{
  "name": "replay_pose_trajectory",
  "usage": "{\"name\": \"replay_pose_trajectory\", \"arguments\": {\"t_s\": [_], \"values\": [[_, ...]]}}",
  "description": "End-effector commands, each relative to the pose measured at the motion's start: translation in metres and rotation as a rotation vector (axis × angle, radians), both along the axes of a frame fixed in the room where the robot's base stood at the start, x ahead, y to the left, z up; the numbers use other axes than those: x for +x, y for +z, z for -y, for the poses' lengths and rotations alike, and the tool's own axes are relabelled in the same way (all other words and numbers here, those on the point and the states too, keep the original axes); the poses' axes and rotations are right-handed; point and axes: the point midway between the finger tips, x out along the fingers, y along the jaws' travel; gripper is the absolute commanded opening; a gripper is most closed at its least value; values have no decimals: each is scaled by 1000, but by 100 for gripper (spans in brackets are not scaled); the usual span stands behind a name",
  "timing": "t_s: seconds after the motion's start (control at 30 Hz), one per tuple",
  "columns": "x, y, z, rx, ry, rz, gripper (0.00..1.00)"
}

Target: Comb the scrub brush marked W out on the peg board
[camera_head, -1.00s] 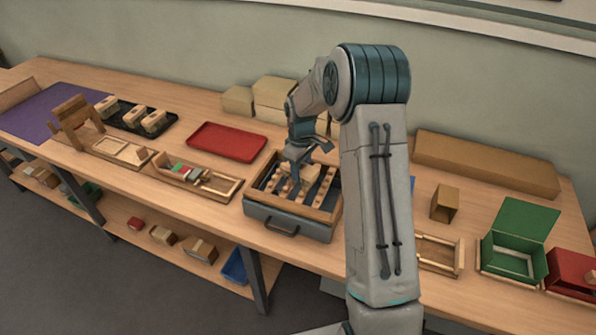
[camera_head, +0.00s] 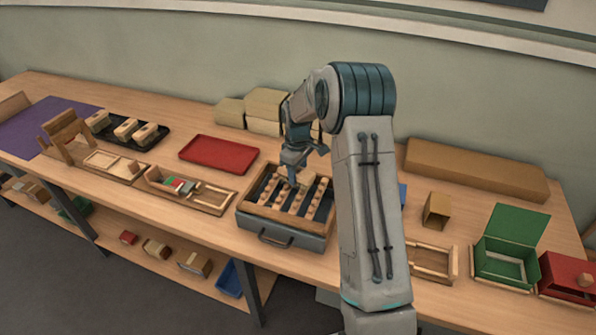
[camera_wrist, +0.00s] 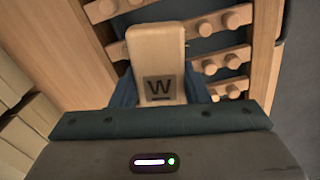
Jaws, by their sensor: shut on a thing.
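The scrub brush marked W (camera_wrist: 157,50) is a pale wooden block with a dark W label, held in my gripper in the wrist view. My gripper (camera_head: 297,178) is shut on it over the peg board (camera_head: 272,221), a wood-framed box with rows of round pegs and a handle in front. The rows of pegs (camera_wrist: 228,62) show behind and beside the brush in the wrist view. The brush's bristles are hidden, so I cannot tell whether they touch the pegs.
A red tray (camera_head: 220,154) lies left of the peg board. A black tray (camera_head: 103,136) with several similar blocks stands further left. A green open box (camera_head: 506,262) and a red box (camera_head: 567,277) stand at the right. Pale boxes (camera_head: 265,104) stand behind.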

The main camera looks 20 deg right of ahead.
Motion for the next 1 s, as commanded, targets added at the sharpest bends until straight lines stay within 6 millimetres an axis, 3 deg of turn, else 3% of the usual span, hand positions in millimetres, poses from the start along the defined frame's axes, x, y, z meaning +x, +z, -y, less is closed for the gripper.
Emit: {"name": "replay_pose_trajectory", "arguments": {"t_s": [1.0], "values": [[-54, -3, -39, 0, 1, -1, 23]]}}
